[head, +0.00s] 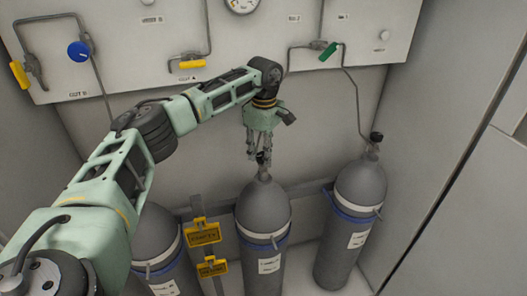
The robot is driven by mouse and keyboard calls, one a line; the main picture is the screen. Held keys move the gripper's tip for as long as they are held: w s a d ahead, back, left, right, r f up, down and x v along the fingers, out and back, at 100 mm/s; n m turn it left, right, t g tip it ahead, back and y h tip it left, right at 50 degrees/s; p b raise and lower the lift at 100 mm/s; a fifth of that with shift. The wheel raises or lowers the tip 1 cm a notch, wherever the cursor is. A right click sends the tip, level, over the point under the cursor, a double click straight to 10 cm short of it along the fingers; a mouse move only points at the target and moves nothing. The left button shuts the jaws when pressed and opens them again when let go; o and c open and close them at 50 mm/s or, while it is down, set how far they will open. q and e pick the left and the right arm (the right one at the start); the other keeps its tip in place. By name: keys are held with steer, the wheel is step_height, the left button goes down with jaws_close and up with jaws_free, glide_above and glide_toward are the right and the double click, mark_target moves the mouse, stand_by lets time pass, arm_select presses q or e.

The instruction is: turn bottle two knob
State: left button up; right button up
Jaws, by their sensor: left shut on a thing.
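Several grey gas bottles stand in a row against the back wall. The middle bottle (263,212) has a dark knob (262,158) on top, largely covered by my gripper. My left gripper (260,154) comes down from above with its fingers shut on that knob. My left arm reaches in from the lower left. The right bottle (352,200) has its own dark knob (376,137) in plain sight. The left bottle (160,240) is partly behind my arm, and its knob is hidden. My right gripper is out of the picture.
A wall panel above carries a blue knob (78,51), yellow handles (191,64), a green handle (329,51) and a gauge (242,4). Yellow tags (203,234) hang between the left and middle bottles. A thin pipe runs down to the right bottle. A grey cabinet wall (455,150) closes the right side.

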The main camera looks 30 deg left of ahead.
arm_select(q)
steer(key=shift+w+a+r, duration=0.1)
steer(key=shift+w+r, duration=0.15)
steer(key=shift+r, duration=0.1)
steer(key=o, duration=0.8)
steer(key=shift+o, duration=1)
steer(key=shift+w+f, duration=0.1)
steer(key=shift+f, duration=0.1)
steer(key=shift+f, duration=0.1)
step_height(320, 180, up, 12)
